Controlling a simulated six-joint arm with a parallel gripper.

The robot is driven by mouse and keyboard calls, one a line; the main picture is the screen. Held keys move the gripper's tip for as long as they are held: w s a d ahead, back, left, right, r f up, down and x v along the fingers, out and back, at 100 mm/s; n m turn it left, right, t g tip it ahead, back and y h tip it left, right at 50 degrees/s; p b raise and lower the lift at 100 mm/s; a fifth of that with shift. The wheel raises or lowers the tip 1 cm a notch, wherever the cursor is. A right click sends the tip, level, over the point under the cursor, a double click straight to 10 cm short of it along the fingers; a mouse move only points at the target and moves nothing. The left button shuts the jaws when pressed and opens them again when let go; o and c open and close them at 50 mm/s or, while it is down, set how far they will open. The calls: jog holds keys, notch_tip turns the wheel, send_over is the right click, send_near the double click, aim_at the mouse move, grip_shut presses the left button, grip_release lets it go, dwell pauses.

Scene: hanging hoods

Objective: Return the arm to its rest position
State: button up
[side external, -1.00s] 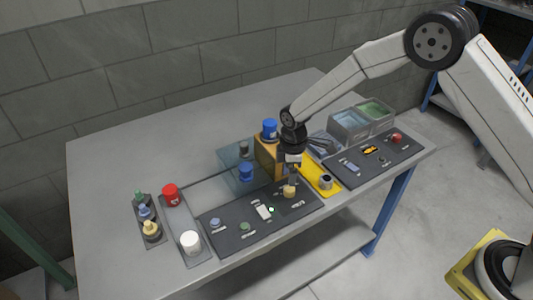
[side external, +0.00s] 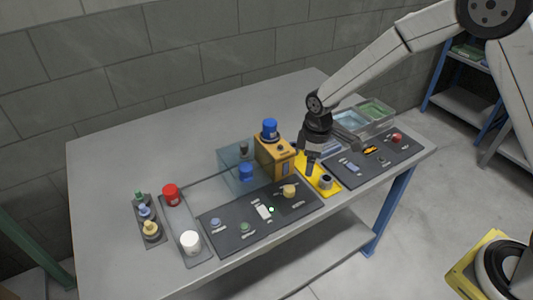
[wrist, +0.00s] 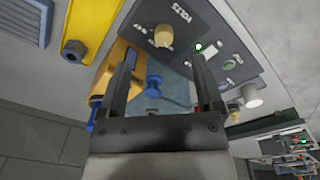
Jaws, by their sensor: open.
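My gripper (side external: 309,168) is at the end of my arm, pointing down over the yellow strip (side external: 331,190) on the grey table. In the wrist view my gripper (wrist: 162,72) has its two dark fingers apart, with nothing held between them. A cream knob (side external: 289,190) stands on the dark front panel (side external: 232,237), apart from the fingers and to their left. The cream knob also shows in the wrist view (wrist: 163,36), beyond the fingertips. My gripper partly hides the yellow strip.
An orange box (side external: 272,160) with a blue knob (side external: 269,129) on top stands left of my gripper, beside a clear hood (side external: 232,176). Clear bins (side external: 376,110) and another dark panel (side external: 352,180) lie to the right. The table's back left (side external: 150,140) is bare.

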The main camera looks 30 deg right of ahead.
jog(key=s+d+r+m+t, duration=0.1)
jog(key=s+d+r+m, duration=0.2)
jog(key=s, duration=0.5)
jog(key=s+d+r+m+t, duration=0.1)
jog(key=s+d+r+m, duration=0.3)
jog(key=s, duration=0.5)
jog(key=shift+s+d+m, duration=0.25)
jog(key=shift+s+m, duration=0.05)
jog(key=shift+m, duration=0.8)
